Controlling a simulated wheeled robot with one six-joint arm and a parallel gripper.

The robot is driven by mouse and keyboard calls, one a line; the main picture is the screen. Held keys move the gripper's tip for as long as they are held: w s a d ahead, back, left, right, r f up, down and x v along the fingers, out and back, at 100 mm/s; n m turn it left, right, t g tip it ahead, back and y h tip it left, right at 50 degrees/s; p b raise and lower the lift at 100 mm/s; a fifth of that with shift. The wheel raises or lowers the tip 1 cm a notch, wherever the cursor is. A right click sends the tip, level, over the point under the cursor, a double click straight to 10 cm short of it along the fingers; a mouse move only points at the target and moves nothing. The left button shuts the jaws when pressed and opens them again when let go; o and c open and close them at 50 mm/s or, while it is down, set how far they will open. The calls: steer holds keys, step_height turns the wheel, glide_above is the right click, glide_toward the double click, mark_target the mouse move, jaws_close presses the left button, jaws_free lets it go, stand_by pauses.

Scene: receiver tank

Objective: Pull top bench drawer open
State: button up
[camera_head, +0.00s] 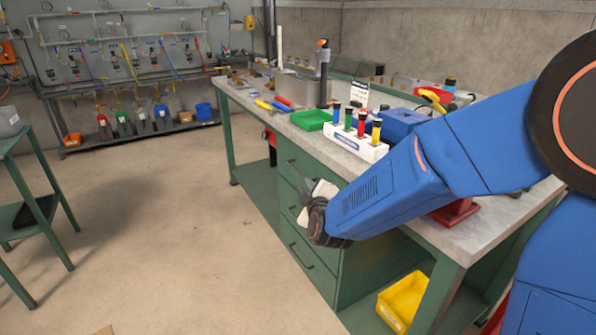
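The green bench (250,185) has a stack of drawers under its grey worktop. The top drawer (293,158) is the uppermost front, and its right part is partly hidden by my gripper and arm. It looks flush with the bench front. The middle drawer (287,197) and bottom drawer (303,262) lie below it and also look flush. My gripper (314,212) is in front of the drawer stack, at about the height of the middle drawer in the picture. Its fingers are small and dark, so I cannot tell whether they are open or touch a handle.
On the worktop stand a white rack (350,140) with coloured tubes, a green tray (311,120) and a blue box (400,123). A yellow bin (403,300) sits below at right. A green stand (40,200) is at left. The floor between is clear.

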mark_target(299, 173)
steer(key=x, duration=1.6)
jaws_close()
